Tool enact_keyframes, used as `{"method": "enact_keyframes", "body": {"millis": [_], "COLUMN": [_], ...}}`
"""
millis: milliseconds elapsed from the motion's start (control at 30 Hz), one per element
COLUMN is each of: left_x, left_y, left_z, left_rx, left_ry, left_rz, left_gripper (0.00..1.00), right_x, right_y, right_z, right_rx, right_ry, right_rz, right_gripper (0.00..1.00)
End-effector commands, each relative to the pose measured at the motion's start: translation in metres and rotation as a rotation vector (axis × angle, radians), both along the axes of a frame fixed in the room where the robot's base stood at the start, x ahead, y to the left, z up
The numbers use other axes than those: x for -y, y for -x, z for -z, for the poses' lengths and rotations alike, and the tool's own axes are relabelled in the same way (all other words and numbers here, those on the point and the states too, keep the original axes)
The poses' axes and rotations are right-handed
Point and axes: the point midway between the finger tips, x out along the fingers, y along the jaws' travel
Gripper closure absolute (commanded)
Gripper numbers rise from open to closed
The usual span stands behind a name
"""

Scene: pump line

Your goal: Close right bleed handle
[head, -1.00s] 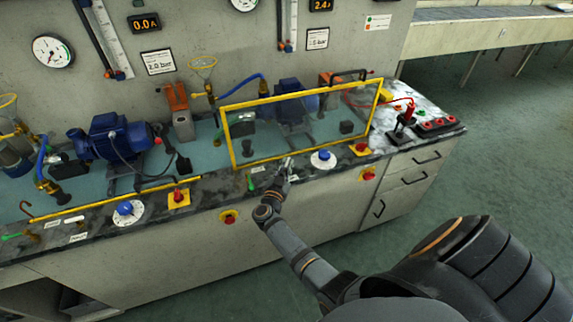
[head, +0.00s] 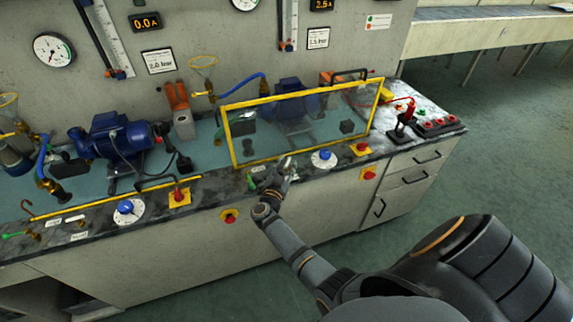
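The right bleed handle, a small green lever (head: 251,182), sits on the front edge of the bench below the yellow-framed clear guard. My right gripper (head: 277,174) is just right of it, low over the bench edge. It is small and dark here, so I cannot tell whether its fingers are open or shut, or whether they touch the handle. Another green handle (head: 14,235) shows at the far left of the bench edge. My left gripper is out of view.
The yellow-framed guard (head: 236,135) stands close behind my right gripper. A blue knob (head: 325,155) and a red-on-yellow button (head: 361,149) lie to its right. Another red button (head: 229,216) is on the front panel at lower left. The floor at right is clear.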

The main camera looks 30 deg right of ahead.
Motion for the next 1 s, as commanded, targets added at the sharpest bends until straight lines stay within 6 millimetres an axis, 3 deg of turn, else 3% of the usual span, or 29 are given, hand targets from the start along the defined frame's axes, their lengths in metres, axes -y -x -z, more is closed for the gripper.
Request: {"method": "enact_keyframes", "body": {"millis": [167,400,533,1000], "left_x": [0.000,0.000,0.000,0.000], "left_y": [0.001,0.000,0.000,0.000], "left_z": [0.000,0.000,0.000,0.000], "left_rx": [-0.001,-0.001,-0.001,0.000], "left_ry": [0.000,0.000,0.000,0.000], "left_rz": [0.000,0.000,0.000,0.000], "left_gripper": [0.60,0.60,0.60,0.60], "right_x": [0.000,0.000,0.000,-0.002], "right_y": [0.000,0.000,0.000,-0.001], "right_z": [-0.018,-0.071,-0.090,-0.104], "right_rx": [0.004,0.004,0.002,0.014], "right_ry": [-0.001,-0.001,-0.002,0.011], "right_rz": [0.000,-0.001,0.000,-0.023], "right_gripper": [0.65,0.65,0.65,0.65]}}
